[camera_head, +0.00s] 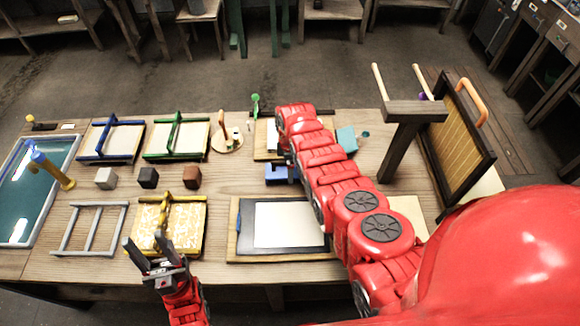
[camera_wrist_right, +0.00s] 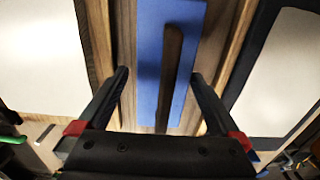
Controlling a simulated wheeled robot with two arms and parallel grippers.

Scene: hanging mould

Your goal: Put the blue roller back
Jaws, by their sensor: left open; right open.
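A blue piece (camera_head: 282,174), which seems to be the blue roller, lies between two paper boards, partly hidden by my right arm. In the right wrist view the blue piece (camera_wrist_right: 152,65) is a flat blue strip with a dark bar along it. My right gripper (camera_wrist_right: 160,74) is open with its fingers on either side of the strip, and I see no contact. In the head view my right gripper is hidden by its arm. My left gripper (camera_head: 155,252) is open and empty at the front, by the yellow-patterned mould (camera_head: 168,228).
The near paper board (camera_head: 240,243) and a dark post (camera_head: 400,145) flank my right arm. A framed screen (camera_head: 462,140) stands at right. A water vat (camera_head: 30,200), blue mould (camera_head: 110,142), green mould (camera_head: 177,139) and small cubes (camera_head: 148,178) fill the left.

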